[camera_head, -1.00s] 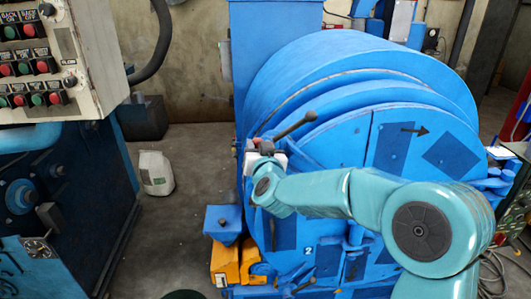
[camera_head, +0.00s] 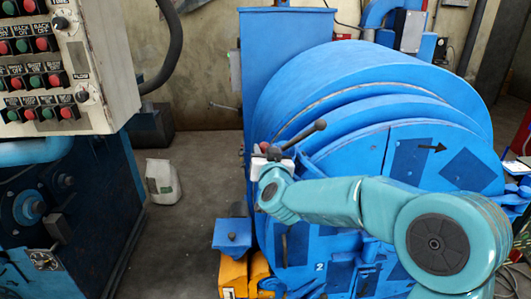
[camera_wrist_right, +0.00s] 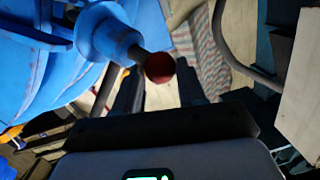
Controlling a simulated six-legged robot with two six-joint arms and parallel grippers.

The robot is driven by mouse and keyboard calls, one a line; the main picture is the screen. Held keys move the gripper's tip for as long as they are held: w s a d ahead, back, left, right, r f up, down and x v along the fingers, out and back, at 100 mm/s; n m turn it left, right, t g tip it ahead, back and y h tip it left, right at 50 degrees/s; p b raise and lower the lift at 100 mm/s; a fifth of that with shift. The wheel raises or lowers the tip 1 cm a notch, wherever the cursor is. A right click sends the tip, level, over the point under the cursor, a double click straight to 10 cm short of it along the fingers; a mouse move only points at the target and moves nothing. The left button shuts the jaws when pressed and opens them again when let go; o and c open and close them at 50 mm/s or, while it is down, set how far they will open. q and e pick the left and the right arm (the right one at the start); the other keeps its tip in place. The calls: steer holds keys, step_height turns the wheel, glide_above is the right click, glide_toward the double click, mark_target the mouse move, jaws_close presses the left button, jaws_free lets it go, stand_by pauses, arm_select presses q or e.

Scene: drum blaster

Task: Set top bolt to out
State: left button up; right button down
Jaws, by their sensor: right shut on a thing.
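The top bolt appears as a short grey rod with a dark red ball knob (camera_wrist_right: 159,67), coming out of a blue stepped fitting (camera_wrist_right: 108,35) in the wrist view. My right gripper (camera_wrist_right: 160,88) has its dark fingers on either side of the knob, shut on it. In the head view the red knob (camera_head: 264,147) shows at the upper left edge of the blue drum (camera_head: 365,85), just above my right gripper (camera_head: 267,160). The wrist and gripper hide most of the bolt there. My left gripper is not in view.
A dark lever (camera_head: 302,138) with a ball end sticks up to the right beside my gripper. A push-button panel (camera_head: 70,60) stands at left. Yellow blocks (camera_head: 234,274) stand below the drum's left side.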

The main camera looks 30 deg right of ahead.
steer(key=c, duration=0.9)
jaws_free()
steer(key=shift+w+r, duration=0.1)
steer(key=shift+r, duration=0.1)
steer(key=shift+o, duration=1.1)
steer(key=shift+w+f, duration=0.25)
steer(key=shift+w, duration=0.05)
steer(key=shift+s, duration=0.2)
steer(key=b+v, duration=0.2)
steer(key=v, duration=1.4)
steer(key=shift+s+b, duration=0.15)
steer(key=shift+b, duration=0.15)
steer(key=shift+f, duration=0.1)
